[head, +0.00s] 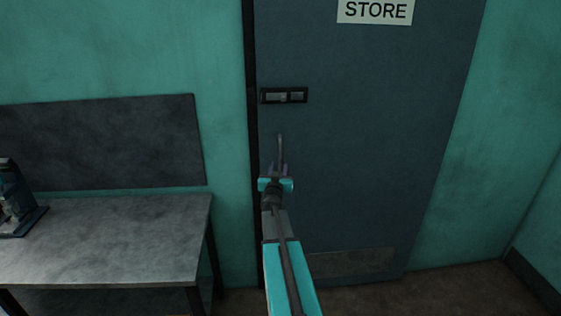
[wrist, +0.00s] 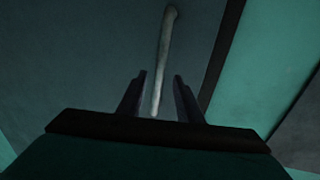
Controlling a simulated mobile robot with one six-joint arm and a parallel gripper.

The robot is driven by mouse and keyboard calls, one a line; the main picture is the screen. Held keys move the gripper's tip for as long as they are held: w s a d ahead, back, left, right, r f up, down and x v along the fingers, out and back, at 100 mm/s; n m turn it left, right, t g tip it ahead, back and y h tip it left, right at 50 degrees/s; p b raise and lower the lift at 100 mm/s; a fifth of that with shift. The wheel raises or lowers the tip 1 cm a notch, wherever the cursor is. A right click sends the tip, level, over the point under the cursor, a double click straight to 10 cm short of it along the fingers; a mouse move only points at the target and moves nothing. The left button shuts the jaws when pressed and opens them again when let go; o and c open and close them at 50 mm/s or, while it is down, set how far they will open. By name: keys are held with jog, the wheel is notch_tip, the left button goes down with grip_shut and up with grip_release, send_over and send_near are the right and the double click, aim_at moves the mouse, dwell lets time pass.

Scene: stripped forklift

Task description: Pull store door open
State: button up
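The store door (head: 370,140) is dark blue-grey and looks shut in its frame, with a STORE sign (head: 375,11) near the top. A thin pale vertical pull handle (head: 280,143) is on its left side, below a small black latch plate (head: 284,95). My gripper (head: 279,168) is in front of the handle's lower part, which it partly hides. In the wrist view the handle (wrist: 166,45) runs down between the two spread fingers of my gripper (wrist: 159,78), with a gap on each side. I cannot tell how deep the handle sits between them.
A grey workbench (head: 110,240) stands to the left of the door, with a dark device (head: 15,200) on its left end. A dark panel (head: 100,143) is on the green wall above it. The brown floor (head: 460,290) at lower right is clear.

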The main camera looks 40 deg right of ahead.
aim_at(280, 161)
jog(key=shift+p+x, duration=0.5)
jog(key=shift+x, duration=2.6)
grip_shut()
jog(key=shift+a, duration=0.1)
